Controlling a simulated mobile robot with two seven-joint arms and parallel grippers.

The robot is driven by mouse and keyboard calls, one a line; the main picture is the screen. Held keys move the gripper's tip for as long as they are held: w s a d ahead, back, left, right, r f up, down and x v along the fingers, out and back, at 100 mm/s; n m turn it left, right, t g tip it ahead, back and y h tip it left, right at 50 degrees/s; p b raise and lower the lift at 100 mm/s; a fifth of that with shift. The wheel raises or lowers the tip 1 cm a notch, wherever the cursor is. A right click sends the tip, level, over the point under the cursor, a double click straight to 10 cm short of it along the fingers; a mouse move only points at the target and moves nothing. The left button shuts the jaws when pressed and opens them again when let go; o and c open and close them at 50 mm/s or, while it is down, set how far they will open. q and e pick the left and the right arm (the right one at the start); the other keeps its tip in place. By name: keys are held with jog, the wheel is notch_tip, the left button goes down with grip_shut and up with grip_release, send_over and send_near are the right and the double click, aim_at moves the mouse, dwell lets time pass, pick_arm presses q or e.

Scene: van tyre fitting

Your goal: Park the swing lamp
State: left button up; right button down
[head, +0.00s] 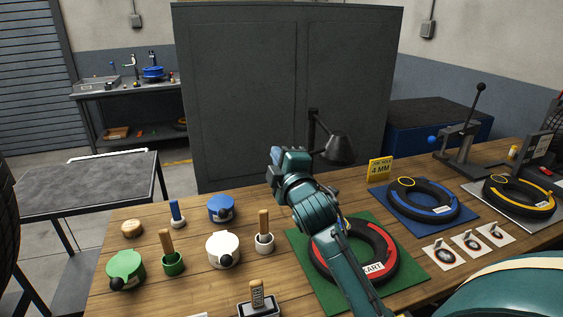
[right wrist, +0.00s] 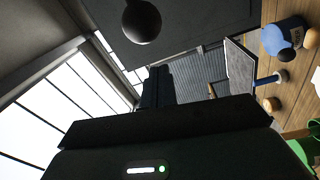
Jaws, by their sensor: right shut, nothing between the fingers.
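The swing lamp (head: 337,150) has a dark conical shade hanging from a dark post and arm, above the back of the wooden bench. My right gripper (head: 277,156) is raised in front of the grey cabinet, left of the lamp shade and apart from it in the picture. Its fingers (right wrist: 156,88) show in the right wrist view, closed together with nothing between them. A dark round ball (right wrist: 141,22) hangs near the top of that view; I cannot tell whether it belongs to the lamp. My left gripper is not in view.
The bench holds a red-marked tyre (head: 385,270) on a green mat, a blue-marked tyre (head: 445,213), a yellow sign (head: 380,169), white (head: 222,248), green (head: 125,268) and blue (head: 221,207) pots, and brush cups. A bead press (head: 460,140) stands back right. A tall cabinet (head: 245,90) stands behind.

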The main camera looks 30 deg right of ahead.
jog(key=shift+s+d+f, duration=0.15)
jog(key=shift+s+d, duration=0.35)
jog(key=shift+d, duration=0.2)
jog(key=shift+s+d+f, duration=0.15)
jog(key=shift+s+d, duration=0.3)
jog(key=shift+d, duration=0.2)
jog(key=shift+s+d, duration=0.1)
